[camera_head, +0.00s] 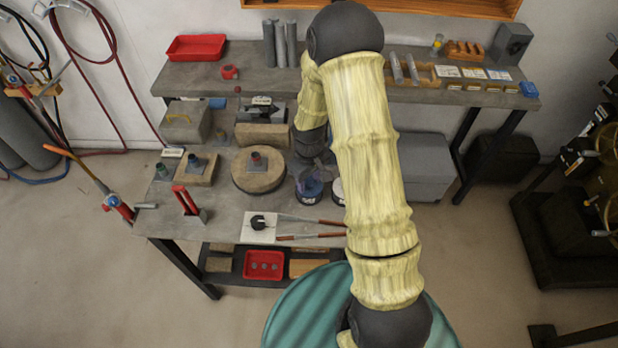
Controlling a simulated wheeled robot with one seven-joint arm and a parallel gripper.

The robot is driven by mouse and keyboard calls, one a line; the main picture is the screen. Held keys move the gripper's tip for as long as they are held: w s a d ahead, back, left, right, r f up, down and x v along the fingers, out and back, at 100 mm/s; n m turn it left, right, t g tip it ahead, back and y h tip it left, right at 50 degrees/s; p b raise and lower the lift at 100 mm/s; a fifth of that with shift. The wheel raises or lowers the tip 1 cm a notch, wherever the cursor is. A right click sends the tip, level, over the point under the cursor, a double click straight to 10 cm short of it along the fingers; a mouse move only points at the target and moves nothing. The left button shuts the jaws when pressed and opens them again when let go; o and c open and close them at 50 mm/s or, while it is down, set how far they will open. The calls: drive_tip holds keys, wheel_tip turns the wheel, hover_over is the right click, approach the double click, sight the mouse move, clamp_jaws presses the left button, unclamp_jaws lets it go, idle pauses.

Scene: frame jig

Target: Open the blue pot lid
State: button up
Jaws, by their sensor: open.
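A small round blue pot (309,190) stands on the grey workbench, just left of my arm. Its top is partly covered by my gripper (311,172), so I cannot tell from here whether the lid touches the fingers. My gripper is dark, points down and is open directly above the pot. My pale yellow arm comes in from the lower right and hides the bench to the right of the pot. A white round pot (338,190) shows partly beside the blue one, mostly hidden behind my arm.
A round wooden block (258,169) stands left of the pot. Red-handled tongs (310,228) lie in front, near a white plate (260,236) with a black knob. A red upright clamp (186,200) stands further left. A raised back shelf (236,72) holds a red tray (196,47).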

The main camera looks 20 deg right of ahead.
drive_tip(key=shift+f, duration=0.1)
clamp_jaws()
